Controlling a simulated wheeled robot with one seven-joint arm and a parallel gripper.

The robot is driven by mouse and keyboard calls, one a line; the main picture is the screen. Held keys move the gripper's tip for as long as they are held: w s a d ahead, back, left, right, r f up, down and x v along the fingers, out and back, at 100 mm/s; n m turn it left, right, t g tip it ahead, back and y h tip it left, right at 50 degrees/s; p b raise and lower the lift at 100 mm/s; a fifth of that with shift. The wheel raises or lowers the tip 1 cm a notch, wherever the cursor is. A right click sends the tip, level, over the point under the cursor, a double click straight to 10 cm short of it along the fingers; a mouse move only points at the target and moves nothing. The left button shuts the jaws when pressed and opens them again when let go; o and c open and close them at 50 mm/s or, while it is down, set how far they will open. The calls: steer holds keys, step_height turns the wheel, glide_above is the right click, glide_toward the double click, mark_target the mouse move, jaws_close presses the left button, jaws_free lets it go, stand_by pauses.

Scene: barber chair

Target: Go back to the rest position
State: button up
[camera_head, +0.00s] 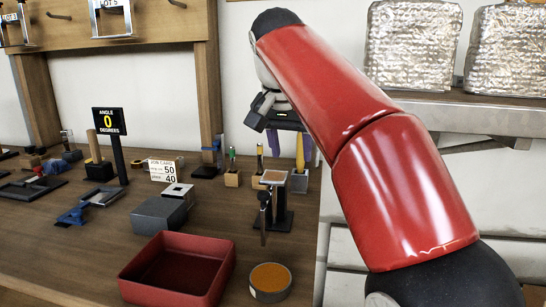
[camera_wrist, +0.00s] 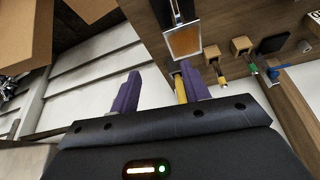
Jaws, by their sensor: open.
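My gripper (camera_head: 287,146) is at the end of my red arm, above the back right of the wooden bench (camera_head: 60,240). Its two purple fingers are apart, and in the wrist view the gripper (camera_wrist: 161,95) is open. A yellow-handled tool (camera_head: 300,150) stands in a grey holder (camera_head: 300,181) just below and behind the fingers. In the wrist view the yellow handle (camera_wrist: 180,90) shows between the fingers. I see nothing held, and I cannot tell whether the fingers touch the handle.
A small stand with a brown top (camera_head: 273,178) is close in front of the gripper. A red tray (camera_head: 175,268) and a round orange-topped tin (camera_head: 270,281) are at the front. A job card (camera_head: 165,169) and an angle sign (camera_head: 109,122) stand left. Foil-wrapped blocks (camera_head: 413,45) sit on a shelf (camera_head: 470,115) at right.

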steer(key=s+d+f+n, duration=0.1)
steer(key=s+d+f, duration=0.3)
steer(key=s+f, duration=0.3)
steer(key=s+d+f+n+y, duration=0.1)
steer(key=s+d+f, duration=0.3)
steer(key=s+f, duration=0.4)
steer(key=s+d+f+n+t, duration=0.1)
steer(key=s+d+f, duration=0.3)
steer(key=s+f, duration=0.4)
step_height(320, 180, down, 3)
steer(key=shift+d+f+n+y, duration=0.1)
steer(key=shift+d+n+y, duration=0.05)
steer(key=shift+n+y, duration=0.2)
